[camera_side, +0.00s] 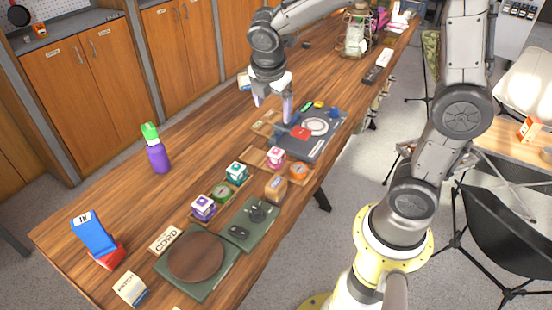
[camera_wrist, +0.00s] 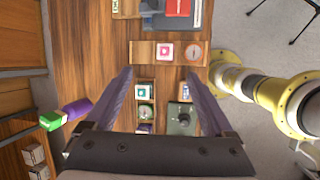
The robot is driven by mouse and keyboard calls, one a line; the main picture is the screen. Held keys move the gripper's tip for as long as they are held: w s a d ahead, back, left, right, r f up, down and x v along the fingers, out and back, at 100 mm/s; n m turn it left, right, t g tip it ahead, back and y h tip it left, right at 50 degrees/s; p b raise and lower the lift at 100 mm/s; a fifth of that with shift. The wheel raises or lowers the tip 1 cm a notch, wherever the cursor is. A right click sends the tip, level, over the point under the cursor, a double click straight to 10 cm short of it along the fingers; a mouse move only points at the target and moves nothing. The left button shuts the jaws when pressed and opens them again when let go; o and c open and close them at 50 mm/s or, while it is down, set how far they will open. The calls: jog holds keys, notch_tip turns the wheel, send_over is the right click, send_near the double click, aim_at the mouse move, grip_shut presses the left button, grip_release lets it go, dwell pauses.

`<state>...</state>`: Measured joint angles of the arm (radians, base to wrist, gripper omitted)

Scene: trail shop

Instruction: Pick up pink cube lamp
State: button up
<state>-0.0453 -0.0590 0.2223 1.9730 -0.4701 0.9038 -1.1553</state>
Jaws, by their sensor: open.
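The pink cube lamp (camera_side: 275,155) is a small pink and white cube with a pale mark on its face. It stands upright on a wooden tray (camera_side: 258,159), next to a round orange item (camera_side: 298,170). In the wrist view the pink cube lamp (camera_wrist: 165,52) shows ahead, just beyond the fingertips. My gripper (camera_side: 272,105) is open and empty, pointing down above the table, higher than the lamp and farther back along the table. In the wrist view the fingers of my gripper (camera_wrist: 158,75) are spread wide with nothing between them.
A teal cube (camera_side: 237,172), a green round item (camera_side: 222,192) and a purple cube (camera_side: 203,207) stand close by. A dark board (camera_side: 325,140) holds a red item. A purple bottle (camera_side: 158,157) stands at the left. The table's back middle is mostly clear.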

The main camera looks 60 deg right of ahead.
jog(key=n+g, duration=0.1)
jog(key=g, duration=0.1)
send_near(275, 152)
jog(key=x, duration=0.5)
jog(key=shift+s+f, duration=0.1)
jog(key=shift+f, duration=0.2)
jog(key=shift+x, duration=3.05)
jog(key=shift+d+r, duration=0.1)
grip_shut()
jog(key=shift+r, duration=0.1)
